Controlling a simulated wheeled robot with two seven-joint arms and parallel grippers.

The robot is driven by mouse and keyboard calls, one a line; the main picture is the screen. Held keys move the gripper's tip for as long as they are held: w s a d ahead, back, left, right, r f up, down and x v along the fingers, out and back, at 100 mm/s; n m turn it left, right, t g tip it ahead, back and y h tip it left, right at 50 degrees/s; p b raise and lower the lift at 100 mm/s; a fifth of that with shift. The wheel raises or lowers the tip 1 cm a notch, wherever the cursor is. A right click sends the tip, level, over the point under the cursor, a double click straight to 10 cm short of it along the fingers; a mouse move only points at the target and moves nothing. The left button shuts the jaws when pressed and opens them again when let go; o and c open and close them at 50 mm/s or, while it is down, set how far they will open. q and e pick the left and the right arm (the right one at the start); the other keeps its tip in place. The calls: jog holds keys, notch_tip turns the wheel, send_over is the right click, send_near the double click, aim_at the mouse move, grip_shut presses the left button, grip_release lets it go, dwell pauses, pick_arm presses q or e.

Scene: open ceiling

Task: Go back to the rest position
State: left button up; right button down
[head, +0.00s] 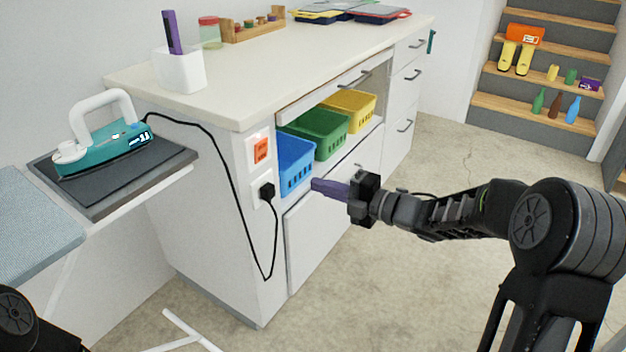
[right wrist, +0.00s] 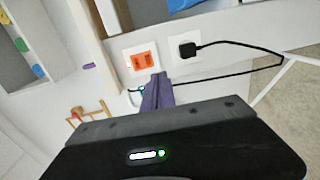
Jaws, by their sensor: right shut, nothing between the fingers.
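My right gripper (head: 314,184) reaches in from the right, in front of the side of the white cabinet. Its purple fingers are shut together with nothing between them. In the right wrist view the shut fingers (right wrist: 156,80) point toward the wall plate with the orange switch (right wrist: 142,60). A gap between fingertips and plate is hard to judge there. My left gripper is out of view; only a dark part of my left arm shows at the bottom left of the head view.
The white cabinet (head: 228,105) has an open shelf with blue (head: 297,178), green (head: 330,148) and yellow bins (head: 358,118) close to my right gripper. A black plug (head: 267,191) and cord hang on its end. A teal iron (head: 100,155) rests at left. Floor (head: 450,270) is clear.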

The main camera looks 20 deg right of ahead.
dwell(0.5)
notch_tip(320, 180, down, 10)
jog(key=w+d+r+m+t+h, duration=0.1)
jog(key=w+d+m+h, duration=0.15)
jog(key=m+h, duration=0.7)
jog(key=s+a+f+m+g+y, duration=0.1)
jog(key=s+a+f+m+g, duration=0.35)
jog(key=s+f+m, duration=0.65)
jog(key=s+a+f+m+g+y, duration=0.1)
jog(key=s+a+f+m+g, duration=0.55)
jog(key=f, duration=0.85)
jog(key=s+a+f+g, duration=0.1)
jog(key=s+a+f, duration=0.2)
jog(key=s, duration=0.7)
jog(key=s+a+f+g, duration=0.1)
jog(key=s+a+f, duration=0.2)
jog(key=s, duration=0.6)
notch_tip(320, 180, up, 23)
jog(key=p, duration=2.4)
jog(key=shift+a+m+y, duration=0.3)
jog(key=shift+m+y, duration=0.05)
jog(key=shift+m, duration=0.05)
